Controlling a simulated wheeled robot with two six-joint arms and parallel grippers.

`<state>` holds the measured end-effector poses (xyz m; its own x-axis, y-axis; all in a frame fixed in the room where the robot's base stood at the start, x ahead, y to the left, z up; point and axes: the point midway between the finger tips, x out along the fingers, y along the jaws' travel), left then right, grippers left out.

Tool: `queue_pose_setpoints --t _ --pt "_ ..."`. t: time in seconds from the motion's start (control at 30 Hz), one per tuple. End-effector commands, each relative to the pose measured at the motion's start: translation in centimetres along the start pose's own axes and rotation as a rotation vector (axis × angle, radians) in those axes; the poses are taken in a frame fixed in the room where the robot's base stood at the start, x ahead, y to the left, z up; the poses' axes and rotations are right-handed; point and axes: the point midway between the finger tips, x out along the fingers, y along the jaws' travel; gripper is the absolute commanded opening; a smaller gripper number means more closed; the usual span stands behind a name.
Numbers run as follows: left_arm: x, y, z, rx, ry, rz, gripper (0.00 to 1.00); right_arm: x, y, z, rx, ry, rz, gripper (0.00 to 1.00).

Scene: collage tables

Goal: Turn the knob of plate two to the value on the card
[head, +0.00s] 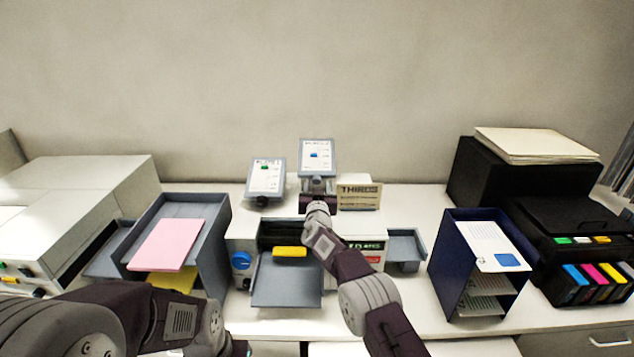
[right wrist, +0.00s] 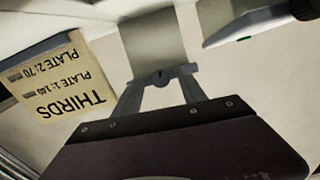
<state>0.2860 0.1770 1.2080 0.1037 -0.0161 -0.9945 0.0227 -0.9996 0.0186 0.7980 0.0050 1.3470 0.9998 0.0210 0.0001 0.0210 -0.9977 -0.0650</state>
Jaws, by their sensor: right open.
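The card (head: 359,196) stands on the machine at the back. In the right wrist view the card (right wrist: 62,80) appears upside down and reads THIRDS, PLATE 1: 140, PLATE 2: 70. Two tilted panels stand behind the machine: the left panel (head: 266,178) has a green mark, the right panel (head: 317,154) a blue one. I cannot tell which is plate two. A blue knob (head: 241,260) is on the machine's front left. My right gripper (head: 318,184) is open at the foot of the right panel; its fingers also show in the wrist view (right wrist: 162,82). Contact is unclear. My left gripper is outside the view.
A grey tray (head: 287,287) with a yellow piece (head: 290,251) juts out in front. A grey holder with pink paper (head: 167,244) stands left, a blue holder (head: 455,260) right. A black printer (head: 570,219) is at far right. My right arm covers part of the machine.

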Motion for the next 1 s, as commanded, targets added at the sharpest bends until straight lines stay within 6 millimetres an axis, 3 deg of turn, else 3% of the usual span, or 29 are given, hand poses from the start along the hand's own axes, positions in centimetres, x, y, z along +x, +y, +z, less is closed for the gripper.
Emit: queue_pose_setpoints --t 0.27,0.47,0.6,0.77,1.0 --pt "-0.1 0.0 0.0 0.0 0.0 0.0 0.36 0.1 0.0 0.1 0.0 0.0 -0.001 0.49" --pt "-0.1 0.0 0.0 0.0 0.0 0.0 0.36 0.1 0.0 0.0 0.0 0.0 -0.001 0.0" --pt "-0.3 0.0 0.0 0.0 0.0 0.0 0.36 0.1 0.0 -0.1 -0.007 0.001 0.001 0.0" --pt "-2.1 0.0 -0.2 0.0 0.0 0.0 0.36 0.1 -0.2 -0.4 -0.105 0.002 0.034 0.0" --pt "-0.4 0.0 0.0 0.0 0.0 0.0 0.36 0.1 -0.2 0.1 -0.22 0.005 0.073 0.0"
